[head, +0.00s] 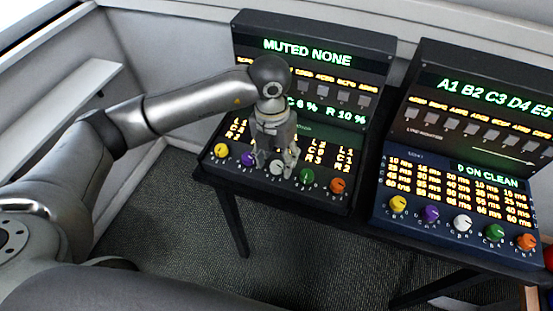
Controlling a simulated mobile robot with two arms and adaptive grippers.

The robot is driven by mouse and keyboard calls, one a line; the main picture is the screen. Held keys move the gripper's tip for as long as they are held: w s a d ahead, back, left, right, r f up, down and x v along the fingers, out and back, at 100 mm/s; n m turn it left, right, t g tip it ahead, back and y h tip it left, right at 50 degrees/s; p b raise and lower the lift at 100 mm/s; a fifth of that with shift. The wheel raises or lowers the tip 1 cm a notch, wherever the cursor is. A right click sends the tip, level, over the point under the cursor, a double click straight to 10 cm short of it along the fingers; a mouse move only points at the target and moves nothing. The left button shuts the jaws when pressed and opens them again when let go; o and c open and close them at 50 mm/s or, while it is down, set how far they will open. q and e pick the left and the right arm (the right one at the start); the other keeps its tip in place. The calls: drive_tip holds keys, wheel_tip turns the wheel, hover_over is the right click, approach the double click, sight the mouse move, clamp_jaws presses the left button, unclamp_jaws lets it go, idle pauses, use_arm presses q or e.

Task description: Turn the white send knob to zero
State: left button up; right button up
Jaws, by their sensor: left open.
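A white knob (276,167) sits mid-row on the sloped front of the left console (330,205). My left gripper (275,160) points down over this knob, its fingers open on either side of it. I cannot tell whether the fingers touch the knob, and its pointer is too small to read. A second white knob (462,223) sits mid-row on the right console (430,234), clear of the gripper. No readable label shows which one is the send knob. My right gripper is out of view.
On the left console, yellow (221,151), purple (248,159), green (306,175) and orange (337,186) knobs flank the white one closely. Open carpet (190,215) lies in front of the table.

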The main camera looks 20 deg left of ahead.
sight(274, 163)
use_arm(q)
wheel_tip(274, 163, up, 11)
drive_tip(key=shift+a, duration=0.3)
drive_tip(key=shift+f, duration=0.1)
idle(0.4)
